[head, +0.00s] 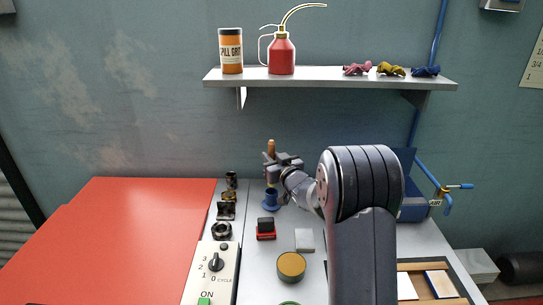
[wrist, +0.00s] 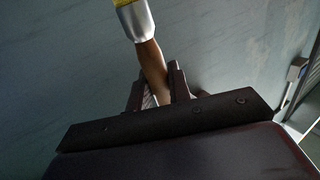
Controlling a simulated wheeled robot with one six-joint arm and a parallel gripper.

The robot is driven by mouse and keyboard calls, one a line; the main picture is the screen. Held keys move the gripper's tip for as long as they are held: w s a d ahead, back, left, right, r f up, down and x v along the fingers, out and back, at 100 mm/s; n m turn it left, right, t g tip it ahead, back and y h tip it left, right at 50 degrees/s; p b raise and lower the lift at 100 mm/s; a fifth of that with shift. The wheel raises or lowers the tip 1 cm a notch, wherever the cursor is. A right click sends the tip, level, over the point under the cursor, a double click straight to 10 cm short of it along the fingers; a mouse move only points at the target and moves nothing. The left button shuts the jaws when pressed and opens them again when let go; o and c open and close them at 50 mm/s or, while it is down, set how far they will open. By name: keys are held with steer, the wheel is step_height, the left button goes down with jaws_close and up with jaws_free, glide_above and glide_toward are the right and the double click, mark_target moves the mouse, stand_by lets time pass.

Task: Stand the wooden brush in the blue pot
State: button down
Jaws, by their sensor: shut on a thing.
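My gripper (head: 271,160) is shut on the wooden brush (head: 271,147), whose brown handle end sticks up above the jaws in the head view. In the wrist view the brown wooden handle (wrist: 152,62) runs between the fingers to a silver ferrule and a bit of yellow at the top edge. The blue pot (head: 270,203) stands on the grey cart top below my gripper. Whether the brush's lower end is above the pot's mouth or inside it, I cannot tell. The pot does not show in the wrist view.
Several dark fittings (head: 226,211) stand left of the pot. A red-and-black block (head: 266,233), a grey block (head: 305,239) and a round tan-topped tin (head: 291,265) are in front. A control panel (head: 216,275) is at front left. A shelf (head: 330,81) hangs on the wall above.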

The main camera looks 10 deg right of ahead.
steer(key=shift+f+b, duration=2.45)
steer(key=shift+f, duration=0.6)
steer(key=c, duration=1.2)
jaws_free()
steer(key=shift+c, duration=0.2)
steer(key=b+v, duration=0.1)
steer(key=v, duration=1)
steer(key=shift+w+r, duration=0.1)
